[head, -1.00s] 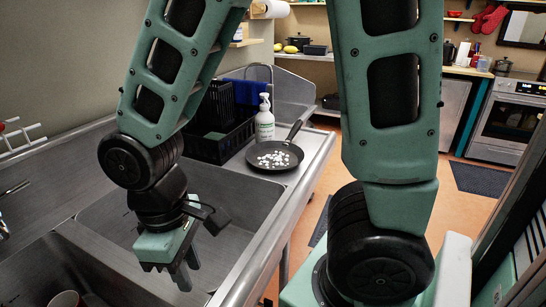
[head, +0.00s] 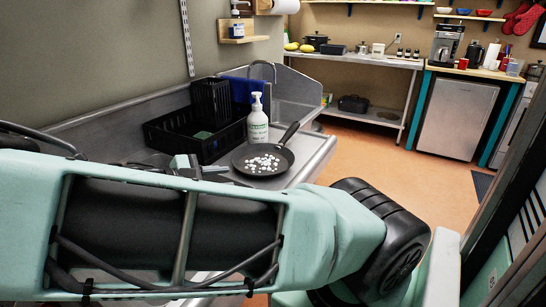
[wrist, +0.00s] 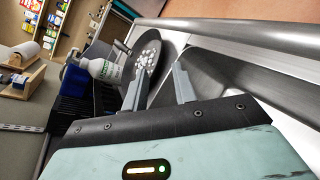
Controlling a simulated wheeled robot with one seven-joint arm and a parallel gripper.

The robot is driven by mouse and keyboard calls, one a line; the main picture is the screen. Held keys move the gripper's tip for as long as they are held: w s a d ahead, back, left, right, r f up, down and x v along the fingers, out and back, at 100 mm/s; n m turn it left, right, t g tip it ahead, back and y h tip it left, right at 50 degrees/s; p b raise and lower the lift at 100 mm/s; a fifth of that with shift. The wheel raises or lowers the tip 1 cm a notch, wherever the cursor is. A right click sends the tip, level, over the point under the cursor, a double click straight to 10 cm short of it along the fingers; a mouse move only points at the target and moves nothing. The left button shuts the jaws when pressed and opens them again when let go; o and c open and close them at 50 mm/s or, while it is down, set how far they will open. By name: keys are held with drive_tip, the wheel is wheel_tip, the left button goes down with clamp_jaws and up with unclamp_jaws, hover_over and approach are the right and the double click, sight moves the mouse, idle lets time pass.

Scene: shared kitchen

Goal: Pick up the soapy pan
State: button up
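The soapy pan (head: 284,160) is a black frying pan with white suds spots inside. It rests on the metal counter at the end of the sink, its handle (head: 291,131) pointing away to the upper right in the head view. The pan (wrist: 153,35) also shows in the wrist view, beyond my fingers. My gripper (wrist: 160,74) is open and empty, its two grey fingers apart and pointing toward the pan, not around it. In the head view my gripper (head: 203,168) is left of the pan, partly hidden behind my arm.
A white pump bottle (head: 257,121) stands just behind the pan. A black dish rack (head: 178,136) is left of it, with a blue item (head: 243,88) behind. The metal sink rim (wrist: 235,32) runs beside the gripper. My arm hides most of the sink in the head view.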

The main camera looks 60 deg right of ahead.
drive_tip(key=x, duration=1.6)
drive_tip(key=shift+d+f+p, duration=0.25)
drive_tip(key=shift+d+p, duration=0.1)
drive_tip(key=shift+p, duration=0.05)
clamp_jaws()
